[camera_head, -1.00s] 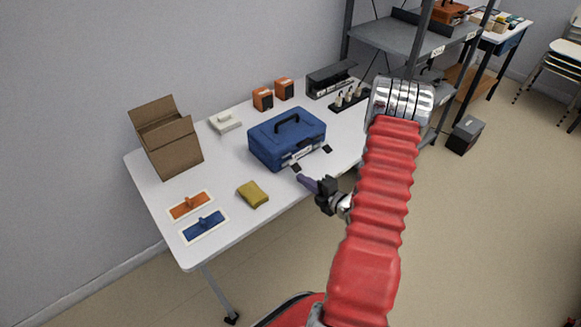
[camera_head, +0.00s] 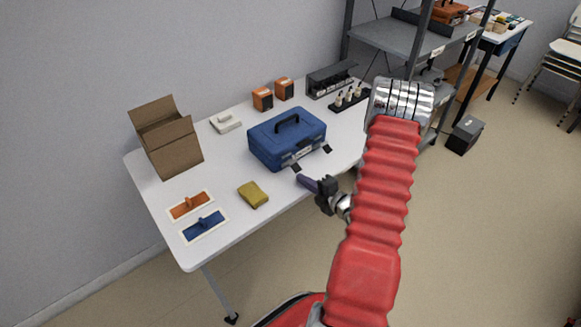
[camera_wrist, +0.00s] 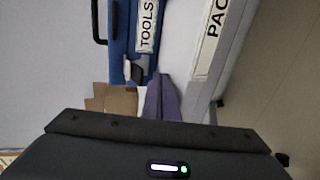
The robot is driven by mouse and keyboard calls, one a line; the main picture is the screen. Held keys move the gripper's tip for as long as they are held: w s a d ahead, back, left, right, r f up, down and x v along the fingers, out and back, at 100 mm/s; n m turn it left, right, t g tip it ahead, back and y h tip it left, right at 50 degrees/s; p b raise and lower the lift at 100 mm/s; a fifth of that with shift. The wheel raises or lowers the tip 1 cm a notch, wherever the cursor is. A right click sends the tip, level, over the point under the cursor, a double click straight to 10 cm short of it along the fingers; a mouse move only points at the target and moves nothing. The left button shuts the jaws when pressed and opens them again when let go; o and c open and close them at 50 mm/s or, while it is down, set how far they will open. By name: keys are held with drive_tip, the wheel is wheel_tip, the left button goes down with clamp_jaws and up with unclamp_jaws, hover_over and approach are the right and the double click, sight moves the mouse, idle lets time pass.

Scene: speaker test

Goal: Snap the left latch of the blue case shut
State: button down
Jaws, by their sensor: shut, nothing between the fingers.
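The blue case (camera_head: 285,139) stands closed-lidded on the white table, its black handle on top. Its left latch (camera_head: 296,167) sticks out from the front as a dark tab, and so does the right latch (camera_head: 326,149); both look unfastened. In the wrist view the blue case (camera_wrist: 119,45) is at the top, with a TOOLS label and the left latch (camera_wrist: 134,70) near the fingers. My gripper (camera_head: 302,179) has purple fingers, shut and empty, just in front of and below the left latch. The fingers also show in the wrist view (camera_wrist: 161,98). Contact cannot be told.
A cardboard box (camera_head: 170,143) stands at back left. Orange boxes (camera_head: 263,99) and a black rack (camera_head: 331,80) are behind the case.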

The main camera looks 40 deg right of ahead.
sight(298, 171)
drive_tip(key=shift+w+r, duration=0.3)
drive_tip(key=shift+w, duration=0.6)
drive_tip(key=shift+w+r, duration=0.3)
drive_tip(key=shift+w, duration=0.55)
idle(1.2)
drive_tip(key=shift+s, duration=0.1)
idle(0.4)
drive_tip(key=s, duration=0.6)
drive_tip(key=shift+s, duration=0.4)
idle(0.4)
idle(0.4)
